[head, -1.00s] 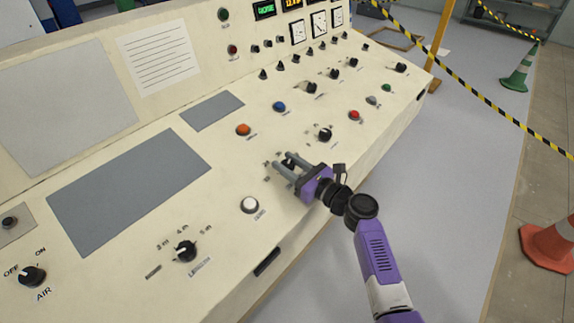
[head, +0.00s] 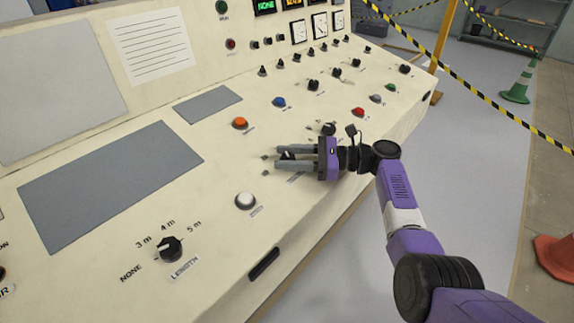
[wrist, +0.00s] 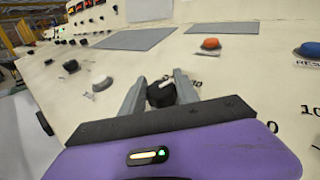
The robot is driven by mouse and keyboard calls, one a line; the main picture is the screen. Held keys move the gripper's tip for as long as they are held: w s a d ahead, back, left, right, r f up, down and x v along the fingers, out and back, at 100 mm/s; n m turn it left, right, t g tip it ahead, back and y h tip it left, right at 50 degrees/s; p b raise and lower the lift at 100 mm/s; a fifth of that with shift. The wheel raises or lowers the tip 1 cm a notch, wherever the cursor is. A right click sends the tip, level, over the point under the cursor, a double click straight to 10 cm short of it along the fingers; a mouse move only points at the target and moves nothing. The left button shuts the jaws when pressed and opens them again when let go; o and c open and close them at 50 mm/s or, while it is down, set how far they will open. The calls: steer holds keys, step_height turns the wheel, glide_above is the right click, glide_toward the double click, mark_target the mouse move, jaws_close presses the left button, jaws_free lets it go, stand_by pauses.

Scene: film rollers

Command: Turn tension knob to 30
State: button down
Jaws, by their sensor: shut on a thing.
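My gripper (head: 279,158) lies low over the sloping cream panel, its two grey fingers pointing left. They are shut on a small black knob (head: 288,154). In the wrist view the black knob (wrist: 160,94) sits between the fingers, and a white mark on its top points up and to the right. Printed numbers lie to the right of it; a 10 can be read at the far right. The fingers hide part of the scale and of the knob's label in the head view, so I cannot read the exact setting.
A white button (head: 246,201) and the length knob (head: 169,248) are nearer on the panel. Orange (head: 240,123), blue (head: 279,102) and red (head: 358,112) buttons are beyond. Another black knob (head: 329,129) stands just behind my gripper. The floor at right is open, with a cone (head: 555,258).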

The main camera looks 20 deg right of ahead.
steer(key=shift+n+g, duration=0.3)
steer(key=shift+f, duration=0.1)
steer(key=c, duration=0.9)
jaws_free()
steer(key=shift+v, duration=3.9)
